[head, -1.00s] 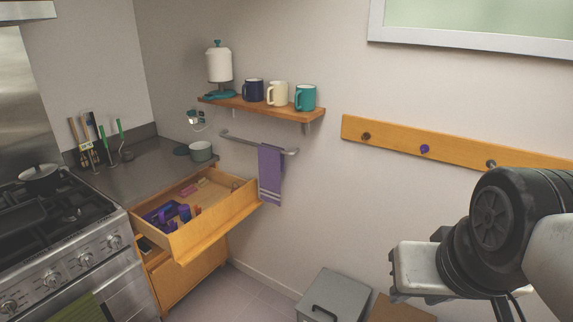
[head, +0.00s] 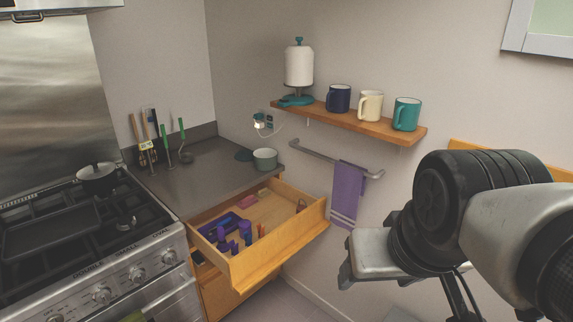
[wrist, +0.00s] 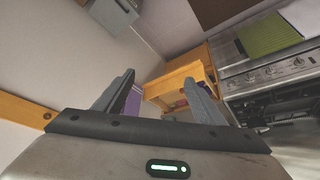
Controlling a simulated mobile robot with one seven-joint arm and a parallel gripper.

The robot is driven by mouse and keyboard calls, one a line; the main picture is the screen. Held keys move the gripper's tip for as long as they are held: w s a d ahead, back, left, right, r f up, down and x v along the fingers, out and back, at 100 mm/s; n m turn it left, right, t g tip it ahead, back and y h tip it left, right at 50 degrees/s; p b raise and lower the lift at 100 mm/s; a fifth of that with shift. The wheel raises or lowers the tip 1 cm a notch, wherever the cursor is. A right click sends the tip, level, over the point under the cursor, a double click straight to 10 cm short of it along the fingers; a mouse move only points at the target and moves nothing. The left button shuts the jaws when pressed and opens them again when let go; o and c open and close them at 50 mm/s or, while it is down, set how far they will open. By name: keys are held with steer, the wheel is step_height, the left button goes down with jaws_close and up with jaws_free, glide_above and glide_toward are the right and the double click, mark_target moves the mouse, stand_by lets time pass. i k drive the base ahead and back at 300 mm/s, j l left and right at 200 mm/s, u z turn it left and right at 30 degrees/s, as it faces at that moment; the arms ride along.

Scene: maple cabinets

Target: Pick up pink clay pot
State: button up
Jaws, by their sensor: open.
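I cannot make out a pink clay pot for sure in either view. A small pink item (head: 263,193) lies at the back of the open drawer (head: 283,258) in the head view, too small to identify. The drawer (wrist: 183,78) shows beyond and between the fingers, some way off. In the head view my arm is at the right and the fingertips are not visible.
The drawer holds several purple items (head: 245,232). A purple towel (head: 347,192) hangs on a rail beside the drawer. A wall shelf (head: 350,122) holds three mugs and a paper towel holder.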

mark_target(300, 208)
steer(key=i+j, duration=0.35)
steer(key=i+j+z, duration=0.2)
steer(key=j, duration=0.25)
steer(key=i+j+z, duration=0.1)
steer(key=j+z, duration=0.15)
steer(key=j, duration=0.25)
steer(key=i+j+z, duration=0.2)
steer(key=j, duration=0.3)
steer(key=j+z, duration=0.25)
steer(key=j, duration=0.25)
